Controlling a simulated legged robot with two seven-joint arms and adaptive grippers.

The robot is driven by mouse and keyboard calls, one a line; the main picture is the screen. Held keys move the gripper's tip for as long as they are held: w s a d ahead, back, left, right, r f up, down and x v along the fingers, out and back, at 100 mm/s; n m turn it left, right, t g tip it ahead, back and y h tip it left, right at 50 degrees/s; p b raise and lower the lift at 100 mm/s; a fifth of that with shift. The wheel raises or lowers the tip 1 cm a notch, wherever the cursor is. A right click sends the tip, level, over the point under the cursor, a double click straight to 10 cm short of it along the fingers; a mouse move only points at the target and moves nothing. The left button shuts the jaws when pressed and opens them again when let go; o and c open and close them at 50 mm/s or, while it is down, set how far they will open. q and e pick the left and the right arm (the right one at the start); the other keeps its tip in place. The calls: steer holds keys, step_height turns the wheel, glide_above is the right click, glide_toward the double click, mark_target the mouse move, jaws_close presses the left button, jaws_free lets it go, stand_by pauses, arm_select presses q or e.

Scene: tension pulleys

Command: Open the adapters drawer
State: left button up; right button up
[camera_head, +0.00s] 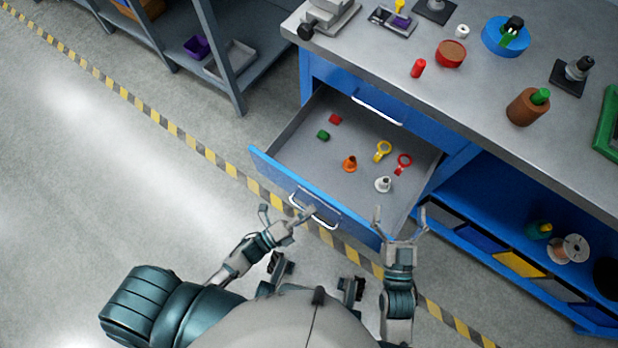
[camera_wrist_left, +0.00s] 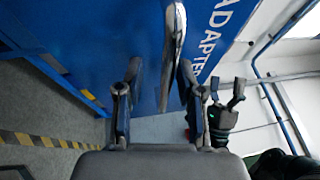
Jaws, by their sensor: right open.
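The adapters drawer (camera_head: 270,165) is pulled out of the blue bench, its inside showing. Its blue front carries white lettering reading "ADAPTE…" in the left wrist view (camera_wrist_left: 212,40). The silver drawer handle (camera_head: 318,211) also shows in the left wrist view (camera_wrist_left: 173,45). My left gripper (camera_head: 287,213) is at the handle with its fingers apart. In the left wrist view, the handle lies between the finger lines, closer to the right finger; contact is unclear. My right gripper (camera_head: 400,214) is open and empty by the drawer front's right end.
The drawer holds small red, green, orange, yellow and white parts. A closed drawer handle (camera_head: 377,110) sits above it. The bench top (camera_head: 450,100) carries several parts. Floor at left is clear.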

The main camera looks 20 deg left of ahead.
arm_select(q)
steer(key=shift+r, duration=0.1)
steer(key=shift+s+a, duration=0.25)
steer(key=v, duration=1.1)
steer(key=shift+f, duration=0.2)
steer(key=shift+s+a, duration=0.1)
